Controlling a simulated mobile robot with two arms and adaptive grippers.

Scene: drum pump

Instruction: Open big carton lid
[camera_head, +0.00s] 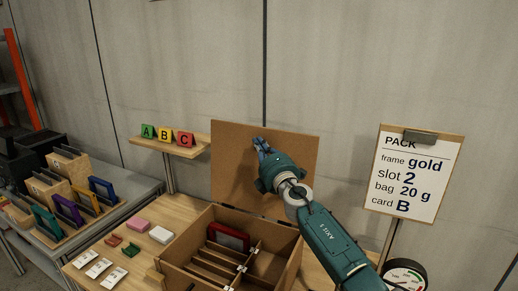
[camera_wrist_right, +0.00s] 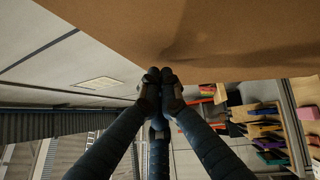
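The big carton (camera_head: 185,273) stands on the wooden table with its brown lid (camera_head: 233,165) raised nearly upright at the back. My right gripper (camera_head: 261,146) is in front of the lid, with its fingertips close to the lid's upper middle. In the right wrist view the lid (camera_wrist_right: 215,35) fills the top, and the dark fingertips (camera_wrist_right: 160,76) are together with nothing seen between them. They are at or very near the lid's edge; I cannot tell whether they touch. My left gripper is not in view.
The carton has dividers and holds a red frame (camera_head: 229,237). Small blocks and cards lie to its left. A shelf (camera_head: 168,146) with A, B, C signs stands behind left. A pack sign (camera_head: 418,172) and a round gauge (camera_head: 405,275) are at right. Framed racks are far left.

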